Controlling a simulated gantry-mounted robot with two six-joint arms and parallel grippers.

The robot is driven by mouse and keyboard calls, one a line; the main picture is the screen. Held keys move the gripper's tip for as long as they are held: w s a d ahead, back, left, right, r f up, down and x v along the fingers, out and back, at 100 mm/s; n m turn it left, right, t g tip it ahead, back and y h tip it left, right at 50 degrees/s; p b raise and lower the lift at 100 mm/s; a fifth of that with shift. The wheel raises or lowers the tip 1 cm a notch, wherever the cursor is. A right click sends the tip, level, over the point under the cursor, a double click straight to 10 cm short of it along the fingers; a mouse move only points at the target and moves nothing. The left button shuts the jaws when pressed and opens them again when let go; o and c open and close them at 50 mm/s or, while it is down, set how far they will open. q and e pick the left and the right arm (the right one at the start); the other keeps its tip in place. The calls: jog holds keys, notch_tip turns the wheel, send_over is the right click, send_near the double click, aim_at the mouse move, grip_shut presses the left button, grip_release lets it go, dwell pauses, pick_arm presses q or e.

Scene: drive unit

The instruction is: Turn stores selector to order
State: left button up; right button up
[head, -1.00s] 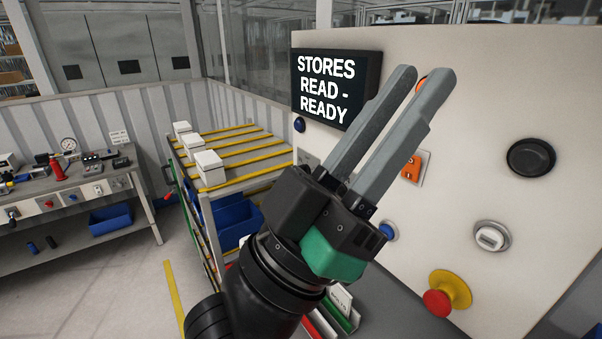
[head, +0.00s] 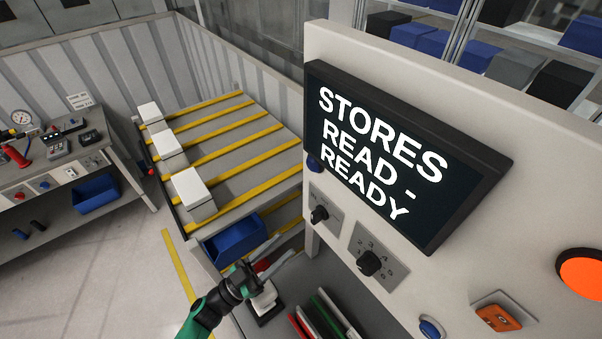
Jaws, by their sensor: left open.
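The grey panel carries two black rotary selectors on small grey plates. The smaller selector (head: 319,214) is on the left below the screen; its plate lettering is too small to read. The larger selector (head: 368,263) is to its right, with numbers around it. I cannot tell from labels which is the stores selector. The screen (head: 395,155) reads "STORES READ - READY". My left gripper (head: 279,257) is open, to the left of and below the smaller selector, apart from both knobs. No right gripper shows.
An orange device (head: 498,317) and an orange-red button (head: 582,273) are lower right. A rack with yellow rails (head: 225,140) and white boxes stands left. Folders (head: 325,318) are below the panel.

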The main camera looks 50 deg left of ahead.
aim_at(312, 217)
pick_arm(q)
jog(key=shift+n+y, duration=0.3)
jog(key=shift+y, duration=0.3)
jog(key=x, duration=1.1)
jog(key=shift+s+r+p, duration=0.1)
jog(key=shift+r+p, duration=0.1)
jog(key=shift+p, duration=0.2)
grip_shut()
